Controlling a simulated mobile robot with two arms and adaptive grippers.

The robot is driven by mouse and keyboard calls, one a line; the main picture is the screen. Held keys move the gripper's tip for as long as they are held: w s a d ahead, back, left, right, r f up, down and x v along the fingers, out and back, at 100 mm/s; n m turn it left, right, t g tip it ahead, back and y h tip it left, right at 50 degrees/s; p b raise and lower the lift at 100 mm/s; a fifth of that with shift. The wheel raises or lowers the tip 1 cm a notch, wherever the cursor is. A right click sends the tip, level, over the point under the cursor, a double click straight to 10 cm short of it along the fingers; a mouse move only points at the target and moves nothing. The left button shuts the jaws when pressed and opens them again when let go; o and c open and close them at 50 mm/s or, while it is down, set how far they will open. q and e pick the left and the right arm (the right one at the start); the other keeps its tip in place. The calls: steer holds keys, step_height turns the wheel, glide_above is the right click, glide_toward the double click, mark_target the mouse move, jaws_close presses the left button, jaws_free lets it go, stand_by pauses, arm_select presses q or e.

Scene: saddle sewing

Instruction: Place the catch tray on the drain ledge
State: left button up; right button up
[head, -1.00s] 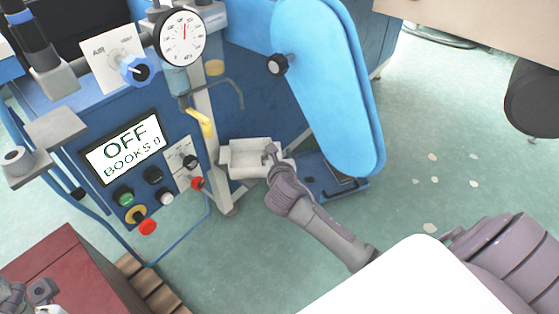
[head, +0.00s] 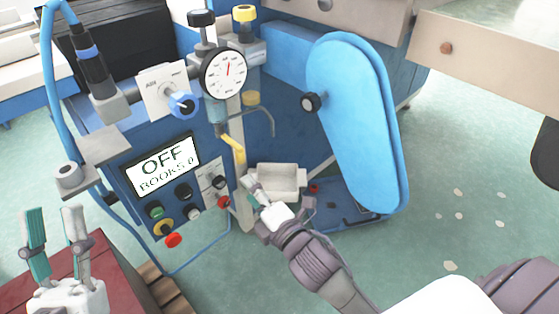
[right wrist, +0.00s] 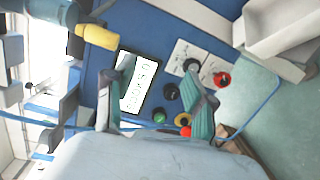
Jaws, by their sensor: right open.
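The catch tray (head: 278,181), an open pale grey box, sits upright against the blue machine's front, below the yellow spout. It also shows at the top right of the right wrist view (right wrist: 278,28). A pale ledge (right wrist: 283,67) shows under it there; the tray hides most of this ledge in the head view. My right gripper (head: 278,194) is open and empty, in front of the tray and apart from it. In the right wrist view its fingers (right wrist: 157,85) spread before the control panel. My left gripper (head: 55,228) is open and empty at the lower left.
The blue machine has an OFF display (head: 163,163), buttons, a dial gauge (head: 225,72) and a yellow spout (head: 233,148) near the tray. A big blue cover (head: 358,120) stands to the right. A dark red surface (head: 90,275) lies under my left gripper. The green floor at right is mostly clear.

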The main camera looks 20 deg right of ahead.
steer(key=s+r+m+t+y, duration=0.2)
steer(key=s+r+m+t, duration=0.3)
steer(key=r+m, duration=0.4)
steer(key=s+r+m+t+y, duration=0.2)
steer(key=s+r+m+t, duration=0.3)
steer(key=r, duration=0.7)
steer(key=s+m, duration=0.2)
steer(key=m, duration=0.2)
steer(key=shift+s+r+m, duration=0.2)
steer(key=shift+s+m, duration=0.15)
steer(key=shift+m, duration=0.05)
